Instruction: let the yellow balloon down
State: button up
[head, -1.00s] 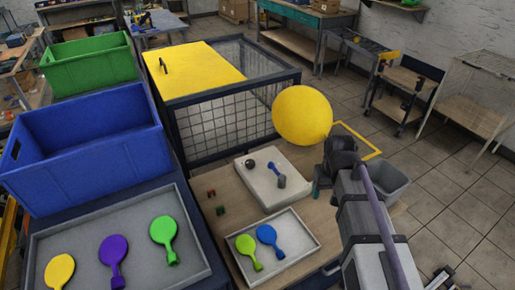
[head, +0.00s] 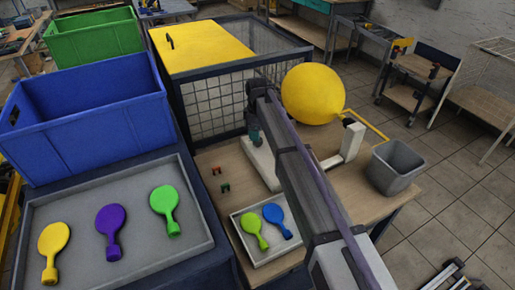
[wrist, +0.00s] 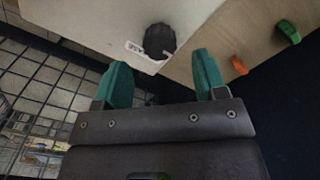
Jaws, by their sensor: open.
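The yellow balloon (head: 312,93) is round and inflated, at the end of a pale nozzle stand (head: 349,143) on the wooden table. My gripper (head: 254,136) is left of the balloon, apart from it, over a white box (head: 258,163) that my arm partly hides. In the wrist view, the teal fingers of my gripper (wrist: 165,78) are open with nothing between them. A dark round knob (wrist: 159,40) on the white box (wrist: 90,22) lies just beyond the fingertips, roughly in line with the gap. I see no contact with it.
A yellow-topped mesh cage (head: 205,45) stands behind my gripper. A small tray (head: 285,254) holds flat green and blue balloons. A larger grey tray (head: 80,212) holds three more. Small red and green pieces (head: 224,187) lie nearby. A grey bin (head: 397,167) stands at right.

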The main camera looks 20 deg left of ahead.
notch_tip(320, 180, down, 5)
jog(key=b, duration=0.2)
jog(key=shift+r+b, duration=0.2)
jog(key=shift+b, duration=0.15)
jog(key=shift+r, duration=0.15)
jog(key=shift+c, duration=0.3)
jog(key=c, duration=0.9)
jog(key=shift+o, duration=0.2)
